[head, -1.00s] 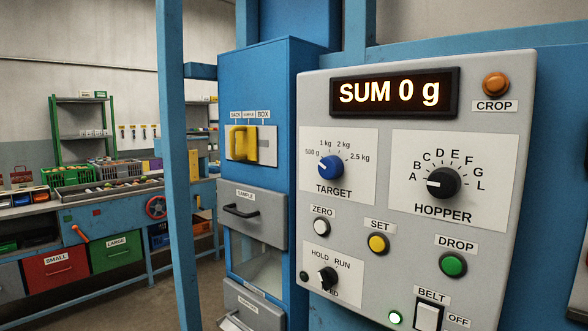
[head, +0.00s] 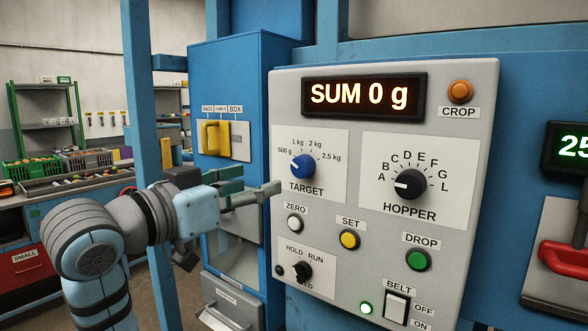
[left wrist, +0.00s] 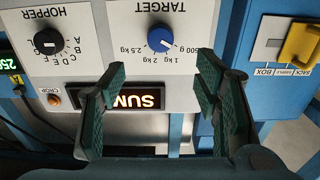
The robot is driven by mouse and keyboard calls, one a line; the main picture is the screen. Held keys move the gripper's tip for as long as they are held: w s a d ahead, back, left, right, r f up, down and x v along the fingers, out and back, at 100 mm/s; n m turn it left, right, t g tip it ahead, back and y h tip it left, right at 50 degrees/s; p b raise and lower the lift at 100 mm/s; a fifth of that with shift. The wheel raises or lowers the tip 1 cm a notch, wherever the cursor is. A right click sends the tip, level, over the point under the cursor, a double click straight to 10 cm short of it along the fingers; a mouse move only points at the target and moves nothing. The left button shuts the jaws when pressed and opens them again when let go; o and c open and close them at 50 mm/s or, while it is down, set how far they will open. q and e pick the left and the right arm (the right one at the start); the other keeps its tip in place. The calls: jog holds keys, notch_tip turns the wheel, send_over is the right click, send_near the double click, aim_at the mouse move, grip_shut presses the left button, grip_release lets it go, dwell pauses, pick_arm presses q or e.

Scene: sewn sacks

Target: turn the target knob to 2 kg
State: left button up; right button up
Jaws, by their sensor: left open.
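The target knob (head: 303,166) is blue with a white pointer, on a white plate of the grey control panel (head: 480,100). Its pointer is turned toward the 500 g mark; the 2 kg mark is at its upper right. The knob also shows upside down in the left wrist view (left wrist: 160,39), between and beyond the fingertips. My left gripper (head: 259,181) is open and empty, in front of the panel's left edge, left of and slightly below the knob in the head view. It also shows in the left wrist view (left wrist: 162,68), apart from the knob. My right gripper is not in view.
The display (head: 364,96) reads SUM 0 g. The hopper knob (head: 409,184) is right of the target knob. Zero (head: 295,223), set (head: 350,240) and drop (head: 418,260) buttons lie below. A yellow handle (head: 215,138) stands out on the blue cabinet to the left.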

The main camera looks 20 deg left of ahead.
aim_at(299, 169)
pick_arm(q)
jog(key=p+x, duration=0.1)
jog(key=x, duration=1.1)
jog(key=shift+d+p, duration=0.1)
jog(key=shift+p, duration=0.25)
jog(key=shift+w, duration=0.15)
jog(key=c, duration=1.1)
